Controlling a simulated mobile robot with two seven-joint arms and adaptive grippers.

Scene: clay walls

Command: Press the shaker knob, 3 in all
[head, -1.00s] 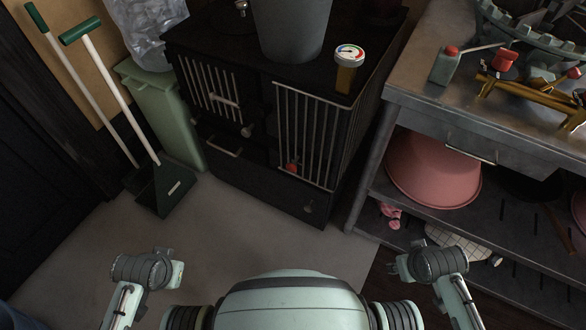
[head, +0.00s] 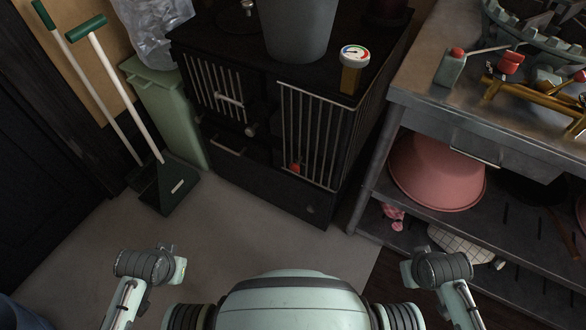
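A black stove (head: 262,185) with barred doors stands at the middle back. A small dark knob (head: 311,209) sits low on its front at the right. A grey knob (head: 251,130) sits between the two doors. A small red part (head: 295,168) shows low by the right door. I cannot tell which of these is the shaker knob. My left gripper (head: 176,262) is at the lower left, well short of the stove. My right gripper (head: 409,264) is at the lower right, also apart from it. Both fingertips are too small to judge; nothing shows held.
A green bin (head: 170,110) and dustpan (head: 166,188) are at left. A metal bench (head: 430,92) with a pink bowl (head: 437,172) below stands at right. The floor (head: 225,245) ahead is clear.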

